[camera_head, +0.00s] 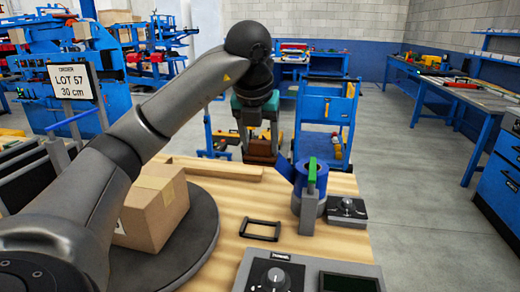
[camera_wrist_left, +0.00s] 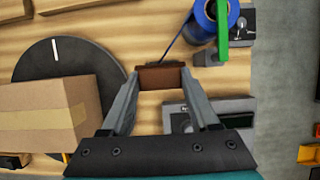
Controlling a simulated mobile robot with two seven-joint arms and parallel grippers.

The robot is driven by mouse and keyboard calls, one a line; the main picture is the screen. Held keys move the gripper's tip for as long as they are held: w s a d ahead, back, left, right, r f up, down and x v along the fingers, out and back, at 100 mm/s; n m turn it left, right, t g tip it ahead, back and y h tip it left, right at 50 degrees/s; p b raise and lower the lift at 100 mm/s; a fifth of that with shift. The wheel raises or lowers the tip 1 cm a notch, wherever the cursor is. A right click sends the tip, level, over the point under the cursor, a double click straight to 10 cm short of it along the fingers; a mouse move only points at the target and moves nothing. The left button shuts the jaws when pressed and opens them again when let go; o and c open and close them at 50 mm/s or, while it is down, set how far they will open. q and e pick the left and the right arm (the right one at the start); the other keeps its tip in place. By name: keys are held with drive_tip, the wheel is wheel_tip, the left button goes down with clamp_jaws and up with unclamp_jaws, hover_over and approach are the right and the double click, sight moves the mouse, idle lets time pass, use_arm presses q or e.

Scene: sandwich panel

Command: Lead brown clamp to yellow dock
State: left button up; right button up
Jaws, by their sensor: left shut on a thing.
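My left gripper (camera_head: 262,148) is shut on the brown clamp (camera_head: 261,158) and holds it over the far part of the wooden table. In the left wrist view the clamp (camera_wrist_left: 162,77) sits between the fingertips (camera_wrist_left: 160,82). A blue strip runs from the clamp toward a blue roll (camera_head: 309,196) on a stand, beside a green-topped grey post (camera_head: 309,185). The roll also shows at the top of the left wrist view (camera_wrist_left: 208,20). I cannot make out a yellow dock in either view. My right gripper is not in view.
A cardboard box (camera_head: 158,207) stands on a dark round turntable (camera_head: 198,243) at the left. A panel with a knob (camera_head: 277,277), a black handle (camera_head: 261,230) and a small knob box (camera_head: 346,210) are at the front and right. A wooden ledge (camera_head: 210,171) lies behind the box.

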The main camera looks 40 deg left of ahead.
sight(260, 143)
use_arm(q)
drive_tip(key=shift+r+p, duration=2.2)
drive_tip(key=shift+r, duration=0.2)
drive_tip(key=shift+f, duration=0.1)
